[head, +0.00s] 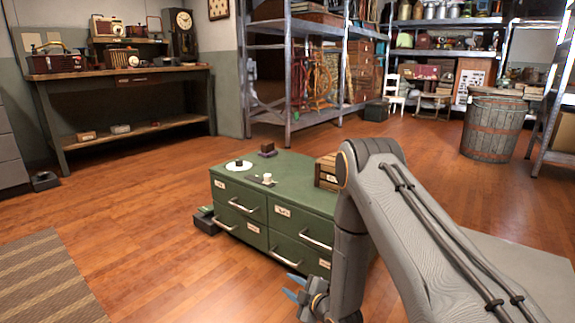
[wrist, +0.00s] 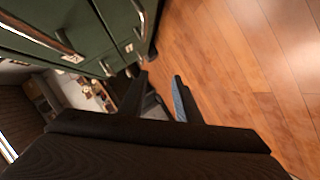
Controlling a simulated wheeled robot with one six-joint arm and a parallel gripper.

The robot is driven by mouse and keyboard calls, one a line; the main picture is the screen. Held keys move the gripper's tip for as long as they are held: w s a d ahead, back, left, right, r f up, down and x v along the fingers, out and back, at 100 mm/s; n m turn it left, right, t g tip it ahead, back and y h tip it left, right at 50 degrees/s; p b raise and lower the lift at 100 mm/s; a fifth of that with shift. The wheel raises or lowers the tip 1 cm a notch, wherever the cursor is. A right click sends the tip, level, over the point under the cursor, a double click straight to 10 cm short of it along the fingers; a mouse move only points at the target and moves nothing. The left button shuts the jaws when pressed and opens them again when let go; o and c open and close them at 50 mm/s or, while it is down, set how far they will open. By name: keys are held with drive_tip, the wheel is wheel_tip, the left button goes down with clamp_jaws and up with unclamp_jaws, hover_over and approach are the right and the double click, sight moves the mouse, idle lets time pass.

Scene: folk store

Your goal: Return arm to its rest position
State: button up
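My arm comes in from the right of the head view and bends down in front of the green drawer cabinet (head: 285,213). My gripper (head: 292,287) hangs low in front of the cabinet's drawers, near the floor, with bluish fingertips. In the wrist view my gripper (wrist: 160,90) shows its two fingers apart, with nothing between them. The cabinet's green drawer fronts (wrist: 95,20) fill the upper left there, beside the fingers and apart from them. Part of the gripper is hidden by my own arm in the head view.
On the cabinet top are a white round plate (head: 233,167), a small dark block (head: 267,149), a small white item (head: 266,178) and a wooden crate (head: 326,171). A striped rug (head: 45,280) lies left. A wooden barrel (head: 494,128) stands right.

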drive_tip(key=a+r+m+g+h+p, duration=0.15)
drive_tip(key=a+r, duration=0.25)
drive_tip(key=r, duration=0.7)
drive_tip(key=s+a+r+m+g+h, duration=0.3)
drive_tip(key=s+r+m+g, duration=0.1)
drive_tip(key=s+r, duration=0.75)
drive_tip(key=s+d+r+m+g+p, duration=0.15)
drive_tip(key=s+r, duration=0.35)
drive_tip(key=s, duration=0.6)
drive_tip(key=s+d+r+m+g+h, duration=0.1)
drive_tip(key=s+r+m+g, duration=0.15)
drive_tip(key=s+r, duration=0.6)
drive_tip(key=s+d+r+m+g+p, duration=0.1)
drive_tip(key=s+d+r+g, duration=0.15)
drive_tip(key=s, duration=1.05)
drive_tip(key=d+r+m+p, duration=0.2)
drive_tip(key=d+r+p, duration=0.4)
drive_tip(key=r+p, duration=0.3)
drive_tip(key=d+r+m+h+p, duration=0.1)
drive_tip(key=d+r+p, duration=0.6)
drive_tip(key=p, duration=0.9)
drive_tip(key=d+r+m+h+p, duration=0.1)
drive_tip(key=d+r+m+p, duration=0.3)
drive_tip(key=r+p, duration=0.9)
drive_tip(key=d, duration=0.3)
